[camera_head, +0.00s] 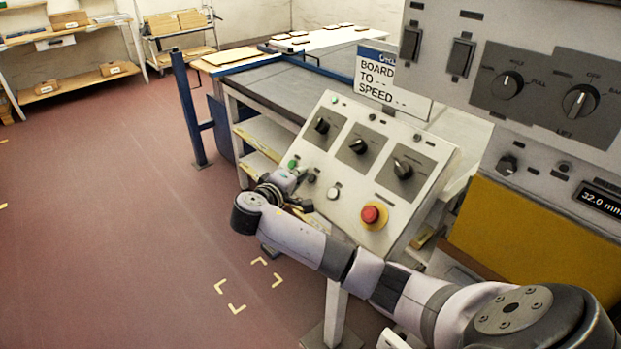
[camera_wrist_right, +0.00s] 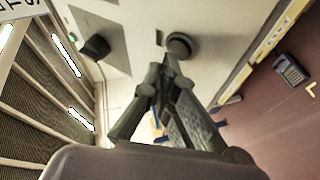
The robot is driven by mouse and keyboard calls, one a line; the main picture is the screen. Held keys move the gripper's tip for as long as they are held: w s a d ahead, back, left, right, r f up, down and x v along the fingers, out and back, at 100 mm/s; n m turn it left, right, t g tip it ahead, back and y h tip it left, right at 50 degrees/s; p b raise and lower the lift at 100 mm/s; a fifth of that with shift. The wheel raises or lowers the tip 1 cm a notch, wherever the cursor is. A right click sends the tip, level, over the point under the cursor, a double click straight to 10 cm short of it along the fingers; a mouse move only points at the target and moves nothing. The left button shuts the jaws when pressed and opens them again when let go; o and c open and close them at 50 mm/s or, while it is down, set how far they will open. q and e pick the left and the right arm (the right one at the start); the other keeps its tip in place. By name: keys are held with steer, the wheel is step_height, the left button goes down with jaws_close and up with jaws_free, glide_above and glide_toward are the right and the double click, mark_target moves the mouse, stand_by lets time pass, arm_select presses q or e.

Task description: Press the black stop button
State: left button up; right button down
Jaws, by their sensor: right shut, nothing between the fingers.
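The slanted grey control panel (camera_head: 345,215) stands in the middle of the head view. The black button (camera_head: 312,178) is in its lower row, between a green button (camera_head: 292,164) and a white button (camera_head: 333,193). My right gripper (camera_head: 300,174) is at the panel's lower left, close to the black button and partly hiding that area. In the wrist view its fingers (camera_wrist_right: 169,62) are shut and empty. Their tips lie close by a dark round button (camera_wrist_right: 180,44); I cannot tell whether they touch it. My left gripper is out of view.
A red stop knob on a yellow base (camera_head: 371,215) sits right of the white button, above my right forearm. Three rotary switches (camera_head: 358,146) line the panel's upper part. A larger grey panel (camera_head: 545,75) stands at right. Red floor at left is open.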

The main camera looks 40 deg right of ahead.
steer(key=shift+d+f, duration=0.3)
steer(key=shift+f, duration=0.05)
stand_by(1.0)
steer(key=shift+a+r+p, duration=0.55)
steer(key=shift+r, duration=0.05)
steer(key=a+r+p, duration=0.3)
steer(key=shift+s+a+r, duration=0.2)
steer(key=shift+a+r, duration=0.05)
steer(key=shift+a, duration=0.05)
stand_by(0.4)
stand_by(0.5)
